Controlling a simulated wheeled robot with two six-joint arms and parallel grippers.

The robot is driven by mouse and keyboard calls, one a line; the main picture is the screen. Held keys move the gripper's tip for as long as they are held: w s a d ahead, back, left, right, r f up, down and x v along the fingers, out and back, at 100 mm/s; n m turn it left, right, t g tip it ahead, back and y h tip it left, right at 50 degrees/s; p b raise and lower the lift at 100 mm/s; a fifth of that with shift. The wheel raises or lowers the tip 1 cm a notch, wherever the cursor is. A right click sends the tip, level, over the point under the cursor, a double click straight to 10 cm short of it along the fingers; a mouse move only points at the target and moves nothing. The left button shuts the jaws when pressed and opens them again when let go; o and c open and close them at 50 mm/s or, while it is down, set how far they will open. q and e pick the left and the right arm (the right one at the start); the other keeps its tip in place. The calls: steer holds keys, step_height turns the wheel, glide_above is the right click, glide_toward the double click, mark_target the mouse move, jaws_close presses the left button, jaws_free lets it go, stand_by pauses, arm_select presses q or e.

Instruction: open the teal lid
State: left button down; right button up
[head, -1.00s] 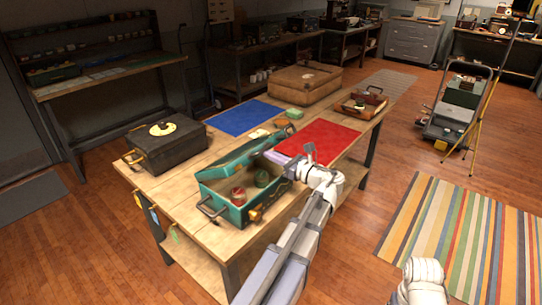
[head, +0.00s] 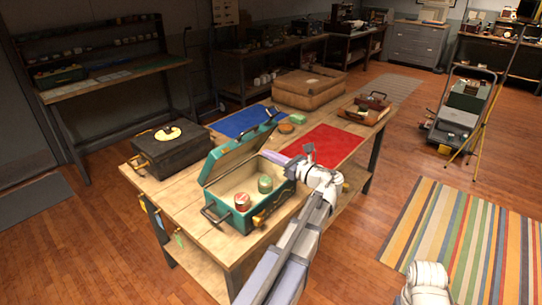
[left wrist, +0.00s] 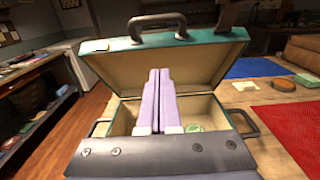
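The teal case (head: 272,212) stands on the wooden workbench. Its teal lid (head: 232,155) is raised at a steep slant, with the pale inside facing the opening and the handle at its top edge. The lid (left wrist: 205,62) also fills the middle of the left wrist view. A red tin (head: 242,202) and a green tin (head: 265,184) are inside the case. My left gripper (head: 270,155) has its lavender fingers together and empty, over the case in front of the lid's inside; I cannot tell whether they touch it. The fingers (left wrist: 158,75) point at the lid. My right gripper is out of view.
A black case (head: 168,150) stands left on the bench. A blue mat (head: 237,121), a red mat (head: 325,147), a brown case (head: 308,88) and an open toolbox (head: 365,108) lie farther back. A striped rug (head: 455,235) covers the floor at right.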

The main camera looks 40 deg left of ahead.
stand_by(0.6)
arm_select(q)
steer(key=d, duration=1.1)
steer(key=shift+s, duration=0.4)
steer(key=s+d+f+n+h+p, duration=0.1)
steer(key=s+d+f+n+h, duration=0.35)
steer(key=d+f, duration=0.25)
steer(key=s+d+f+n+h+p, duration=0.1)
steer(key=s+d+f+n+h, duration=0.25)
steer(key=d+f+h, duration=0.2)
steer(key=s+d+f+n+h, duration=0.2)
steer(key=d, duration=0.3)
steer(key=s+d+f+n+g+h+p, duration=0.1)
steer(key=s+d+n+h, duration=0.1)
steer(key=d, duration=0.4)
steer(key=s+d+f+n+h, duration=0.2)
steer(key=s+d+n, duration=0.1)
steer(key=d, duration=0.3)
steer(key=shift+s+d+f+h+p, duration=0.15)
steer(key=shift+s+f+h+p, duration=0.2)
steer(key=shift+s, duration=0.4)
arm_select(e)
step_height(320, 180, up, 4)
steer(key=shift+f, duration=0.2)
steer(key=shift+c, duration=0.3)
